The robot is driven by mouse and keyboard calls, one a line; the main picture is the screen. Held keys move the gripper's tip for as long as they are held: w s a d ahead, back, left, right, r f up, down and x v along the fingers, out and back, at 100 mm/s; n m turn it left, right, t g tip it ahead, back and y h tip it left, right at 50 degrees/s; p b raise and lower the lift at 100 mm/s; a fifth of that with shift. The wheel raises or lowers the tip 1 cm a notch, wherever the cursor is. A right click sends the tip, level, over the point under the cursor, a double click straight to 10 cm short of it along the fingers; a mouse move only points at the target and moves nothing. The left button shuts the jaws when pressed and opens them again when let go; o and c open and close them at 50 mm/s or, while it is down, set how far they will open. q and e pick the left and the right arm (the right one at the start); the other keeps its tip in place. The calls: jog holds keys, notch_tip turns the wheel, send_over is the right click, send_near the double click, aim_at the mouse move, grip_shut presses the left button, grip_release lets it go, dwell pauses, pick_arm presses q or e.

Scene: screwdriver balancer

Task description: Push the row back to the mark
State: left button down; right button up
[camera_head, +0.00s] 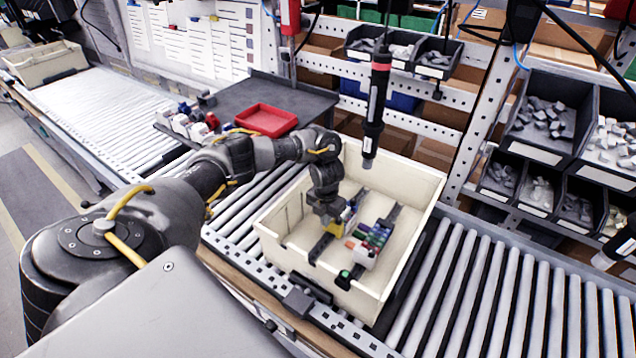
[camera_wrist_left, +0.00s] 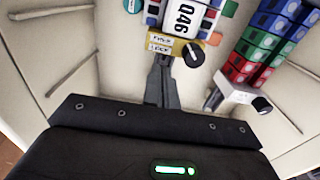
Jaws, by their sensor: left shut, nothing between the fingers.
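In the left wrist view, a row of blue, white and red blocks (camera_wrist_left: 188,12) labelled Q46 ends in a yellow lock block (camera_wrist_left: 172,46) with a black knob (camera_wrist_left: 194,54). In the head view the row (camera_head: 349,214) sits in a cream crate (camera_head: 283,247). My left gripper (camera_head: 331,226) points down into the crate at the row's end. Its fingers (camera_wrist_left: 164,62) are shut, empty and close against the yellow block; I cannot tell whether they touch it. A green tab (camera_wrist_left: 133,5) and an orange tab (camera_wrist_left: 214,38) flank the row. I cannot tell which is the mark.
A second row of blue, green and red blocks (camera_wrist_left: 265,45) stands to the right, with a white end piece (camera_wrist_left: 236,93). A screwdriver (camera_head: 376,105) hangs above the crate's far side. A red tray (camera_head: 265,120) lies on a dark shelf. Roller conveyor (camera_head: 500,300) extends right.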

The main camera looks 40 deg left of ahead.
pick_arm(q)
notch_tip(320, 180, up, 10)
jog(key=p, duration=0.7)
jog(key=shift+s+r, duration=0.15)
jog(key=shift+s, duration=0.25)
jog(key=shift+d, duration=0.1)
